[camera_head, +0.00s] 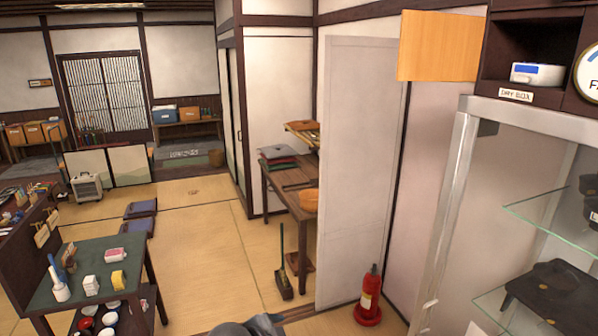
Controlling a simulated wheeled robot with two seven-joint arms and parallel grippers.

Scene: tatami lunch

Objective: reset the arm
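Neither of my grippers shows in the head view, and no arm that I can clearly make out is in it. A grey rounded shape at the bottom edge, left of the fire extinguisher, is cut off, and I cannot tell what it is. The task names no object apart from the arm.
A glass-shelved cabinet (452,200) stands close on the right. A red fire extinguisher (369,295) stands by a pale panel (352,170). A green-topped table (92,265) with small items is at left. Tatami floor (195,245) lies open between.

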